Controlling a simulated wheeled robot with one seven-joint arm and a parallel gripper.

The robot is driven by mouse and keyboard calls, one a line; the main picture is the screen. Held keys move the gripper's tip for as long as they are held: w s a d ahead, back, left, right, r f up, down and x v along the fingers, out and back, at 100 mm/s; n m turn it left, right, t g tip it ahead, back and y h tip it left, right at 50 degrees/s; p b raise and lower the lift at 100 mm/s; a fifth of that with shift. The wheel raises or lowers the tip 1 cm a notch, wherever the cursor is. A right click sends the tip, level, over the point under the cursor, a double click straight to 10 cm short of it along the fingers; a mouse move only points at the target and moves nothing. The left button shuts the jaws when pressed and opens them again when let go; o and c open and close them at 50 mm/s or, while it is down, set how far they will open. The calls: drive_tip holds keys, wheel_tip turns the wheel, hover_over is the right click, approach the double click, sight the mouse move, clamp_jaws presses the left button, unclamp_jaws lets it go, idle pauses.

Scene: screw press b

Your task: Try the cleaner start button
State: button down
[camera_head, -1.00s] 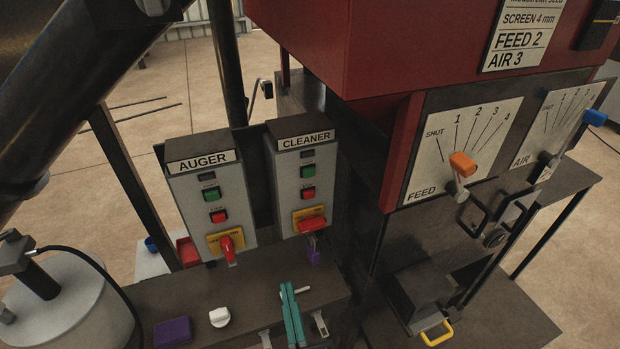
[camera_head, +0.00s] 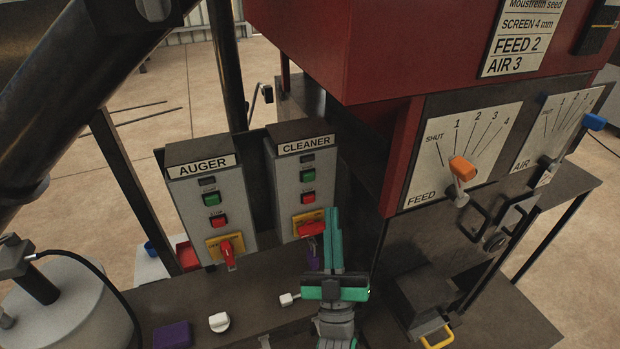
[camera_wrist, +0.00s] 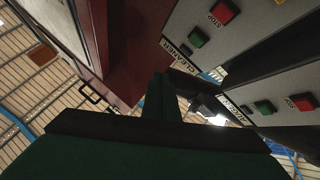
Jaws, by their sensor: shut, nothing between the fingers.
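The CLEANER box (camera_head: 293,190) stands right of the AUGER box in the head view. Its green button (camera_head: 308,175) is above a red stop button (camera_head: 308,197). Below these is a red rotary handle (camera_head: 312,228) on a yellow plate, with a purple tag or padlock (camera_head: 314,258) hanging beneath. My gripper (camera_head: 331,212) is shut and empty, its teal fingers pointing up beside the box's lower right edge, below the green button. In the wrist view the shut fingers (camera_wrist: 160,80) show left of the CLEANER panel, whose green button (camera_wrist: 197,38) is visible. No contact with the button shows.
The AUGER box (camera_head: 213,215) has similar buttons and a red handle. A red machine (camera_head: 400,45) with FEED and AIR levers stands at right. A purple block (camera_head: 172,334) and white knob (camera_head: 219,322) lie on the dark bench (camera_head: 250,290).

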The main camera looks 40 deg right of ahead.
drive_tip(key=w+d, duration=0.2)
drive_tip(key=w, duration=0.6)
drive_tip(key=shift+w, duration=0.25)
drive_tip(key=shift+w, duration=0.15)
idle(1.9)
drive_tip(key=shift+w+d, duration=0.1)
drive_tip(key=shift+w, duration=0.15)
drive_tip(key=shift+w+d, duration=0.15)
drive_tip(key=shift+w, duration=0.3)
idle(0.8)
drive_tip(key=shift+s, duration=0.15)
drive_tip(key=shift+s+a, duration=0.2)
drive_tip(key=shift+s, duration=0.5)
drive_tip(key=shift+s+a, duration=0.2)
drive_tip(key=shift+s, duration=0.6)
drive_tip(key=shift+s+a, duration=0.2)
drive_tip(key=shift+s, duration=0.65)
drive_tip(key=shift+s+a, duration=0.2)
drive_tip(key=shift+s, duration=0.6)
